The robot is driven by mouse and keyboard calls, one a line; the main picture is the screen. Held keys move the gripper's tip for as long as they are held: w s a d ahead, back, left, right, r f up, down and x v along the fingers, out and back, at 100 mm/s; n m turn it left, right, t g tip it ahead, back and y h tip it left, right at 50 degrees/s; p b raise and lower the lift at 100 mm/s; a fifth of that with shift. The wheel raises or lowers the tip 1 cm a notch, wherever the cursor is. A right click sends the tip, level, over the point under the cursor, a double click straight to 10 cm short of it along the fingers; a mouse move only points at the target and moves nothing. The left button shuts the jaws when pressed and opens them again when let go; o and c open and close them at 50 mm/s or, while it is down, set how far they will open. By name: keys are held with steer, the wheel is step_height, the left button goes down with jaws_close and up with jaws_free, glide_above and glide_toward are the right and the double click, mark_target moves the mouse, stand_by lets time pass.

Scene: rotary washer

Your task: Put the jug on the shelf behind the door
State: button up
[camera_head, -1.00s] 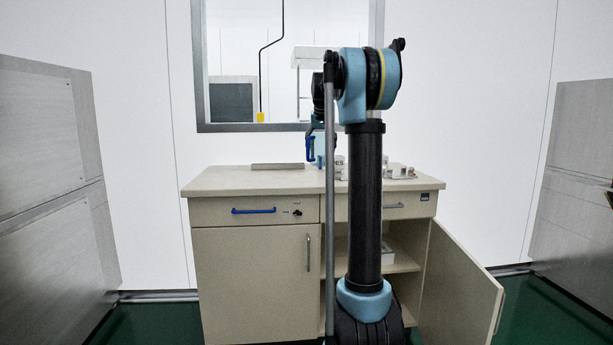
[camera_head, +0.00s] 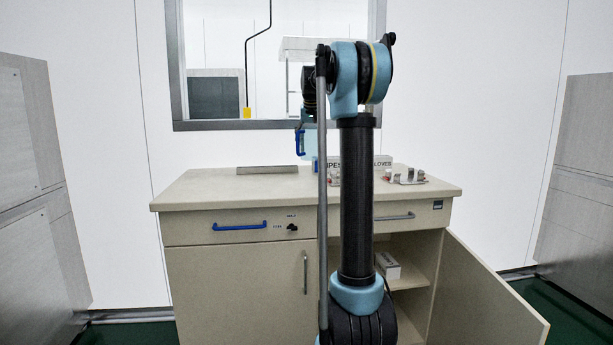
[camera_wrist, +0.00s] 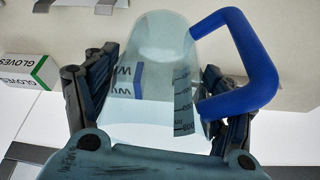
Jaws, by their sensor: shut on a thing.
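The jug (camera_wrist: 150,75) is clear, with printed markings and a blue handle (camera_wrist: 250,70). My gripper (camera_wrist: 155,88) is shut on the jug's body, one finger on each side, in the wrist view. In the head view the jug's blue handle (camera_head: 300,143) shows left of my arm, above the countertop; my arm hides most of the gripper. The right cabinet door (camera_head: 485,300) stands open. Behind it is a shelf (camera_head: 418,282) inside the cabinet, with a small white box (camera_head: 389,265) on it. My arm hides the left part of the opening.
The left door (camera_head: 240,300) and the blue-handled drawer (camera_head: 240,226) are shut. Grey panels stand at both sides.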

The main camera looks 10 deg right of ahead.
mark_target(310, 144)
steer(key=shift+a+f, duration=0.15)
steer(key=shift+f, duration=4.55)
steer(key=o, duration=1.2)
steer(key=shift+o, duration=0.2)
steer(key=v, duration=1.2)
steer(key=shift+s, duration=0.1)
